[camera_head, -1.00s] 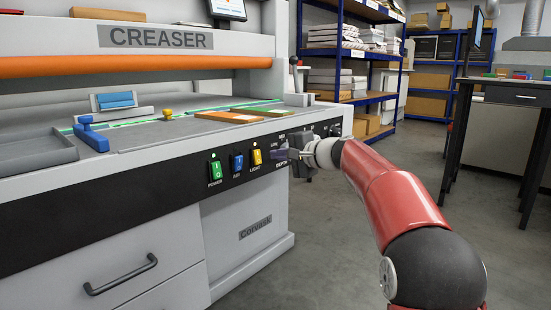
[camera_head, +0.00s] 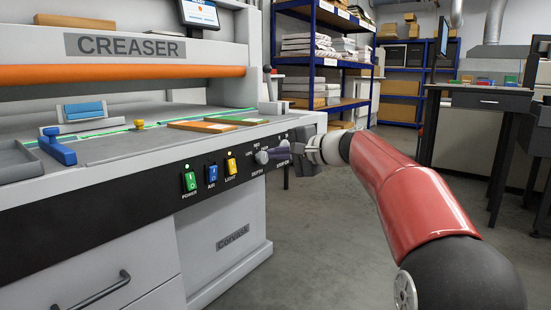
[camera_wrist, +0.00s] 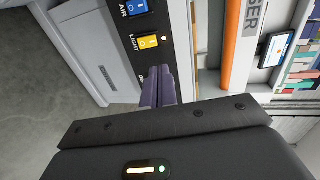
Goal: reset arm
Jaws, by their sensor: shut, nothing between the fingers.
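My gripper (camera_head: 285,153) is at the right end of the creaser's black control panel (camera_head: 110,218), close to a round grey knob (camera_head: 262,157) labelled depth. In the wrist view the gripper's fingers (camera_wrist: 158,84) are together with nothing between them, in front of the panel. I cannot tell whether the fingertips touch the panel. My red arm reaches in from the lower right of the head view. The green power switch (camera_head: 189,181), blue air switch (camera_head: 212,175) and yellow light switch (camera_head: 231,166) sit left of the knob.
A blue shelf rack (camera_head: 313,62) with paper stacks stands behind. A dark bench (camera_head: 480,100) stands at the right. The floor (camera_head: 315,250) between is clear.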

